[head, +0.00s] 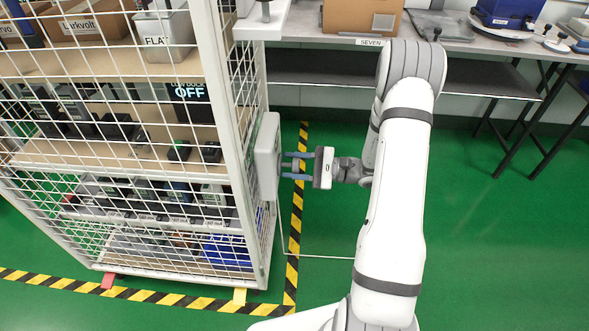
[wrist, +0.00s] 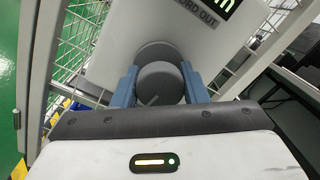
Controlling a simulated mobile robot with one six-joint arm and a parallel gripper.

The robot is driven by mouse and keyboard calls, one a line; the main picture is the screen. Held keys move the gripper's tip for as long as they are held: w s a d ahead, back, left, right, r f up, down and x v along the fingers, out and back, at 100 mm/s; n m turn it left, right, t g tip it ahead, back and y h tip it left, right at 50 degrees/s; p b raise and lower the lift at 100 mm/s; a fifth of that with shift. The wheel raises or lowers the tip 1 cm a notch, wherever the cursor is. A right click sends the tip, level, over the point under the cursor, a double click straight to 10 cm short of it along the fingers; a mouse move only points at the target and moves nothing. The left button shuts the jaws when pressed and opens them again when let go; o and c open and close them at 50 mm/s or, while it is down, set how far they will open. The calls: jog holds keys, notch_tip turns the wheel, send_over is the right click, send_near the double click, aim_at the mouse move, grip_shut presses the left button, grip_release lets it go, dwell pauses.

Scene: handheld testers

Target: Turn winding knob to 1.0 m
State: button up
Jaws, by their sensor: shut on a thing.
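The winding knob (wrist: 160,82) is a round grey knob on a pale panel (wrist: 105,47), seen in the wrist view. A thin light mark shows near its lower edge. My gripper (head: 297,166) points left at the panel on the cage's side in the head view. Its two blue fingers (wrist: 159,86) are shut on the knob, one on each side. Above the knob is a "CORD OUT" label (wrist: 195,18). A dark display (wrist: 240,8) with green characters sits over it, cut off by the frame edge, so its reading cannot be told.
A white mesh cage (head: 232,60) with shelves of devices and boxes stands at left. A grey table (head: 475,45) runs along the back. Green floor (head: 490,230) to the right of my arm is clear. Yellow-black tape (head: 293,255) marks the floor beside the cage.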

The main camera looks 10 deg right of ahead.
jog(key=shift+n+b, duration=0.3)
jog(key=shift+n, duration=0.4)
jog(key=o, duration=1)
jog(key=shift+c, duration=0.2)
jog(key=p+v, duration=0.1)
jog(key=v, duration=0.6)
jog(key=shift+d, duration=0.4)
jog(key=shift+s+r, duration=0.1)
